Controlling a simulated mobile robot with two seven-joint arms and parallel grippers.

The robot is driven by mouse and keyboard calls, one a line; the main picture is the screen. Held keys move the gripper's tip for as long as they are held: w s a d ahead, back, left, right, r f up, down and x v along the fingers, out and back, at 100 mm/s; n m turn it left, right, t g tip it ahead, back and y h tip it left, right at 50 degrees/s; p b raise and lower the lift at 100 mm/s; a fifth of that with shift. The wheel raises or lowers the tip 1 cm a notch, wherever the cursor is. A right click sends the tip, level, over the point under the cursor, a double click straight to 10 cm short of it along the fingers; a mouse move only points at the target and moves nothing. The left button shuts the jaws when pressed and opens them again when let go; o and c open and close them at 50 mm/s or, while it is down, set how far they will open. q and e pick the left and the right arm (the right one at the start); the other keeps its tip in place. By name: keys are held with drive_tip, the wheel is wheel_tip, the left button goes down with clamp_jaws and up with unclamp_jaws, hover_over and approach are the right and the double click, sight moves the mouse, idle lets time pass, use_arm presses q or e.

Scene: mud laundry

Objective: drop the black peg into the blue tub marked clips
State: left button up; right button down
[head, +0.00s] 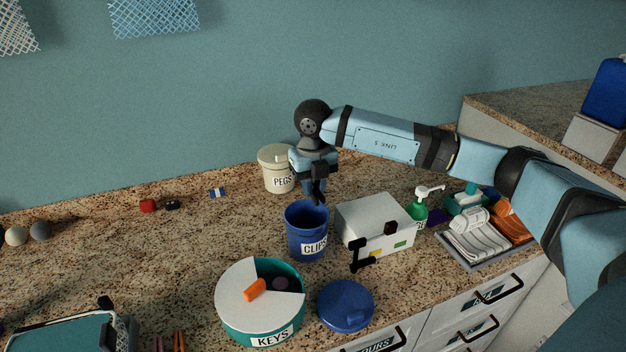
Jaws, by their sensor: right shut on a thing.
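The blue tub marked CLIPS (307,240) stands open on the counter, upright, with its mouth showing. My right gripper (318,188) points down just above the tub's back rim. It is shut on a small dark thing, which looks like the black peg (318,198); dark fingers and peg are hard to tell apart. The peg appears over the tub's mouth or rim, and I cannot tell its exact height. A round blue lid (345,306) lies on the counter in front of the tub. My left gripper is not in view.
A cream PEGS tub (278,170) stands behind, a white box (374,222) with black hooks close at right. A round KEYS container (235,305) is in front. A green pump bottle (420,213) and a cloth tray (475,245) are farther right. Counter at left is mostly clear.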

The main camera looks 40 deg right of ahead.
drive_tip(key=c, duration=1)
unclamp_jaws()
drive_tip(key=shift+o, duration=0.2)
wheel_tip(320, 180, up, 14)
drive_tip(key=b, duration=0.1)
drive_tip(key=shift+f, duration=0.15)
